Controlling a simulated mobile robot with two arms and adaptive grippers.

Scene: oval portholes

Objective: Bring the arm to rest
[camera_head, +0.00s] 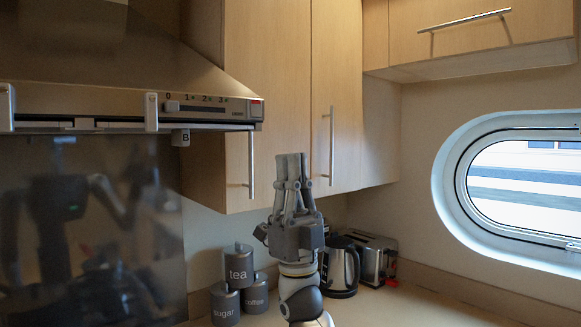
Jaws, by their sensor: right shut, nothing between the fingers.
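My right gripper (291,168) is raised in the middle of the view, with its fingers pointing up. The fingers are together and nothing shows between them. My right arm (299,295) rises to it from the bottom edge. The gripper stands in front of the wooden wall cabinets, and I cannot tell how far it is from the cabinet doors. My left gripper is not in view.
A cooker hood (120,75) hangs at the upper left. Grey canisters (239,267), a kettle (339,268) and a toaster (373,257) stand on the counter (430,305). An oval window (520,185) is at the right. The counter's right part is clear.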

